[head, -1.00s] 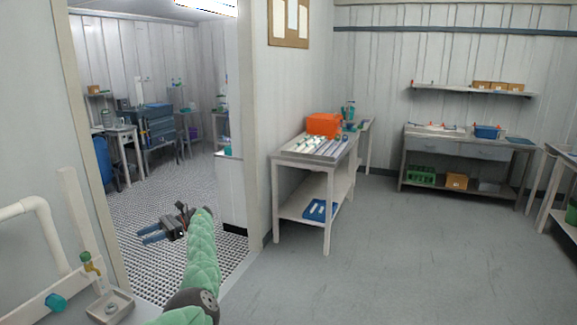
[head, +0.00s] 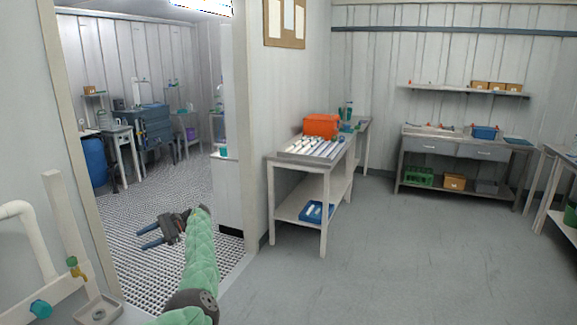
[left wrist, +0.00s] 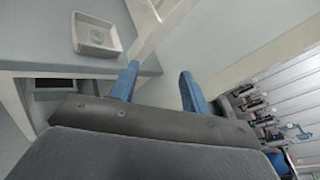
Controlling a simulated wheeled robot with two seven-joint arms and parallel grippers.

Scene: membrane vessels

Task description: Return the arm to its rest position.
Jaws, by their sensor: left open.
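My left arm (head: 200,255), in a green sleeve, reaches forward from the bottom of the head view. Its gripper (head: 146,236) has two blue fingers pointing left, spread apart and empty, above the patterned floor by the doorway. In the left wrist view the same gripper (left wrist: 158,82) shows its two blue fingers apart with nothing between them. My right gripper is not in view.
A small square tray (head: 98,311) sits at the bottom left, near a white pipe (head: 35,235) and a tap (head: 74,266). A table (head: 290,160) with tubes and an orange box (head: 321,125) stands right of the doorway. The grey floor at right is clear.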

